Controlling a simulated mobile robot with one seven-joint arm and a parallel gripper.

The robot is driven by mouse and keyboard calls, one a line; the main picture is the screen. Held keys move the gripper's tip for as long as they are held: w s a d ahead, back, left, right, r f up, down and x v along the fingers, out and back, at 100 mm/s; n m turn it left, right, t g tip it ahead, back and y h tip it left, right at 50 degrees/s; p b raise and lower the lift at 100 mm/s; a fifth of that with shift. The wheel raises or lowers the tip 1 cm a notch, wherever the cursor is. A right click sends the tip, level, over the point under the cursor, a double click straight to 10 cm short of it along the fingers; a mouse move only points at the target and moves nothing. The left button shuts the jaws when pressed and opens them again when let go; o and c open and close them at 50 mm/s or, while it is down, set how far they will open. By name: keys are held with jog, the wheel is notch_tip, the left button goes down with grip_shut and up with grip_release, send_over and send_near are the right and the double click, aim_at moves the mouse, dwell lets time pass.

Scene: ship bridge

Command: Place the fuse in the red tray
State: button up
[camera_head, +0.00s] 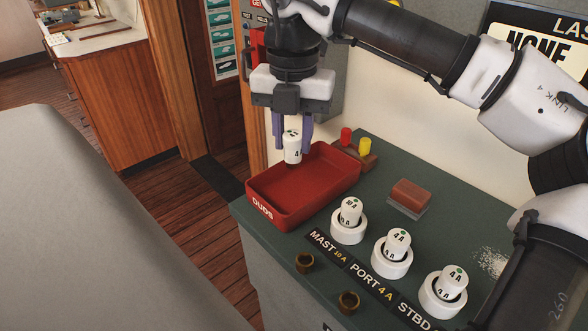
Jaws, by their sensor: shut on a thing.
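A white cylindrical fuse (292,150) with dark markings is held upright between the two purple fingers of my gripper (293,140). My gripper is shut on it. The fuse shows above the far left part of the red tray (285,213), which has "DUDS" on its front end. The tray sits on the green counter at its left edge, and the part of its floor in view is empty. How high the fuse is above the tray is hard to tell.
Three more white fuses stand in white holders: MAST (350,212), PORT (398,244) and STBD (452,283). Two brass rings (304,262) lie in front. A red block (411,195) and a stand with red and yellow pieces (364,148) are behind. A grey surface (80,220) fills the left.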

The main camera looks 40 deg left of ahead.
aim_at(293, 133)
jog(key=shift+f, duration=3.7)
jog(key=shift+f, duration=0.1)
jog(key=o, duration=1)
notch_tip(293, 133, up, 12)
jog(key=shift+r, duration=0.15)
